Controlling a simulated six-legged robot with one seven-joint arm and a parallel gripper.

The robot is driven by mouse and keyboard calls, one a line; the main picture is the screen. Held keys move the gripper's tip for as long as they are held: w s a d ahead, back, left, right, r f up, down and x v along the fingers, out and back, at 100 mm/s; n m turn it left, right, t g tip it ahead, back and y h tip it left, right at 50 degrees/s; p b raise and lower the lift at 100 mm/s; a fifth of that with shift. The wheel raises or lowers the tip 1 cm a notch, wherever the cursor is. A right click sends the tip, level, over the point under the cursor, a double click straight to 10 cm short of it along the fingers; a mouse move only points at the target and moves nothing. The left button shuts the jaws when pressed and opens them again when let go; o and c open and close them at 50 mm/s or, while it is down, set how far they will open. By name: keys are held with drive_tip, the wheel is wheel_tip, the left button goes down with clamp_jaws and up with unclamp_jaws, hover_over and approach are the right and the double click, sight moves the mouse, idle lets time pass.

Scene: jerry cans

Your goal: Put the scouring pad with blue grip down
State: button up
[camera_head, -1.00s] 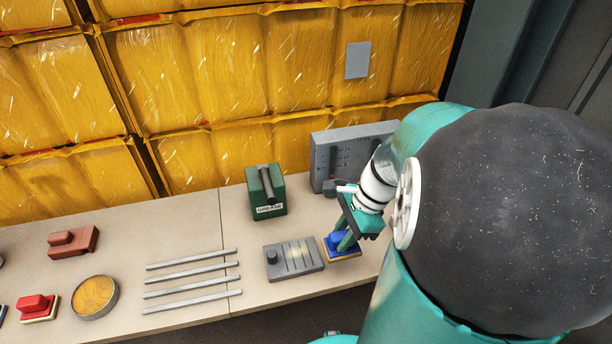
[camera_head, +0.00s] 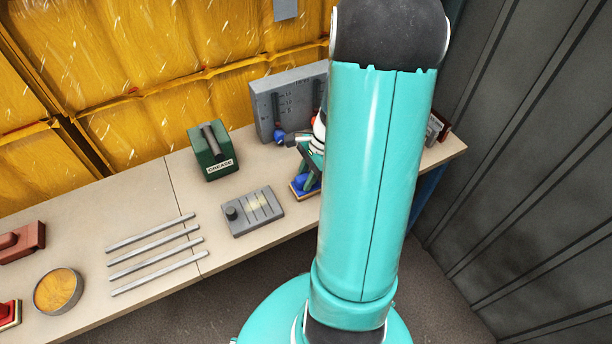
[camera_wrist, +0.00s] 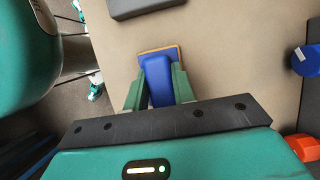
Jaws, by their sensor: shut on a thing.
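The scouring pad with blue grip (camera_wrist: 157,75) is between the two green fingers of my gripper (camera_wrist: 156,88) in the wrist view. Its blue grip is clasped, and the tan-edged pad shows beyond it, over the bench top. In the head view the pad (camera_head: 299,188) is partly hidden behind my arm, just right of the grey slotted block. My gripper (camera_head: 308,180) is low over the bench there. I cannot tell whether the pad touches the bench top.
The bench (camera_head: 85,215) holds a grey slotted block (camera_head: 254,212), a green grease box (camera_head: 212,152), several metal bars (camera_head: 155,245) and a round tin (camera_head: 58,291). A grey panel (camera_head: 285,100) stands behind. A blue knob (camera_wrist: 306,60) and an orange part (camera_wrist: 303,147) are at the wrist view's right.

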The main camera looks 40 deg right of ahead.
drive_tip(key=shift+f, duration=0.15)
drive_tip(key=o, duration=1)
drive_tip(key=shift+c, duration=0.2)
drive_tip(key=v, duration=1.2)
drive_tip(key=shift+r, duration=0.2)
drive_tip(key=s+a+r+n+t+h, duration=0.1)
drive_tip(key=a+r+n, duration=0.3)
drive_tip(key=a+n, duration=0.3)
drive_tip(key=s+a+r+n+t+h, duration=0.1)
drive_tip(key=a+r+n, duration=0.4)
drive_tip(key=a, duration=0.6)
drive_tip(key=s+a+r+n+t+h, duration=0.1)
drive_tip(key=a+r+n+t+h, duration=0.1)
drive_tip(key=a+r+n, duration=0.3)
drive_tip(key=a+n, duration=0.4)
drive_tip(key=shift+s, duration=0.25)
drive_tip(key=shift+a, duration=0.15)
